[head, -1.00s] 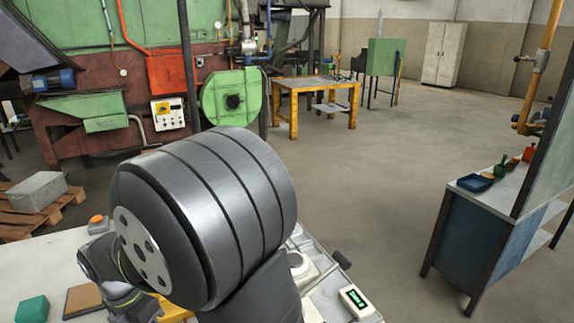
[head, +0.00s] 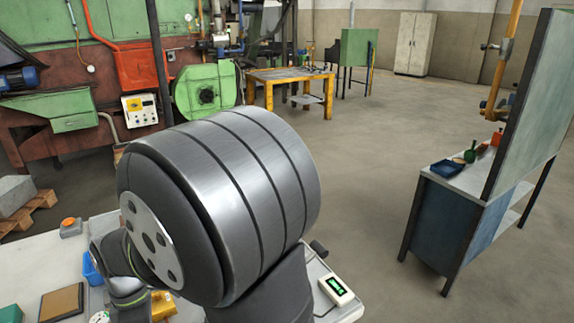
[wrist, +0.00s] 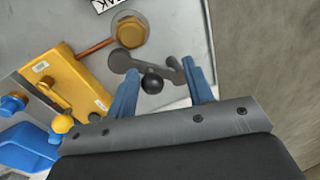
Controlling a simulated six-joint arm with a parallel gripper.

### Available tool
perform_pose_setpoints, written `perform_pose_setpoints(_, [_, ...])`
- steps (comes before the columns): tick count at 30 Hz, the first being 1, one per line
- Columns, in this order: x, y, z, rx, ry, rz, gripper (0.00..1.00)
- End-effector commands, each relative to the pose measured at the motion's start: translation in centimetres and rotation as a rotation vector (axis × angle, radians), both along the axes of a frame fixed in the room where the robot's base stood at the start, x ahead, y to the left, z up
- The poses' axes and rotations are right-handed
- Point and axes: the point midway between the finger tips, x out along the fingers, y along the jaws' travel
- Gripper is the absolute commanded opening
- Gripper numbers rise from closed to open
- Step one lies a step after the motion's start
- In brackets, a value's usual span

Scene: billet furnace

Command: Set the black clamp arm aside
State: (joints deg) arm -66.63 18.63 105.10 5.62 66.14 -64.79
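In the wrist view, the black clamp arm (wrist: 140,63) is a dark, flat piece with rounded ends and a black ball knob (wrist: 152,83). It lies over the grey plate, beside a round brass-coloured fitting (wrist: 130,31). My gripper (wrist: 161,65) has two blue fingers spread apart, one on each side of the knob and part of the arm. A gap shows on both sides of the knob, so nothing appears gripped. I cannot tell the height of the fingertips above the plate. In the head view, my own arm hides the gripper and the clamp arm.
A yellow block (wrist: 68,80) with a copper-coloured rod stands left of the fingers, with blue parts (wrist: 28,142) beyond it. A small box with a green display (head: 336,289) sits at the bench's right edge. A blue workstation (head: 440,225) stands farther right across open floor.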

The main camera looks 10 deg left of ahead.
Motion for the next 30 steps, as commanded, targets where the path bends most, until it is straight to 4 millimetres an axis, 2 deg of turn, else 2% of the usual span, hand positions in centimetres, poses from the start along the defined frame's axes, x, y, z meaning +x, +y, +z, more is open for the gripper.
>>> perform_pose_setpoints(17, [0.0, 0.0, 0.0, 0.000, 0.001, -0.003, 0.46])
perform_pose_setpoints(20, [0.2, 0.2, 0.7, 0.003, -0.002, -0.037, 0.46])
perform_pose_setpoints(23, [0.9, 0.8, 3.2, 0.009, -0.008, -0.156, 0.46])
perform_pose_setpoints(30, [3.0, 1.4, 12.2, 0.013, -0.010, -0.597, 0.46])
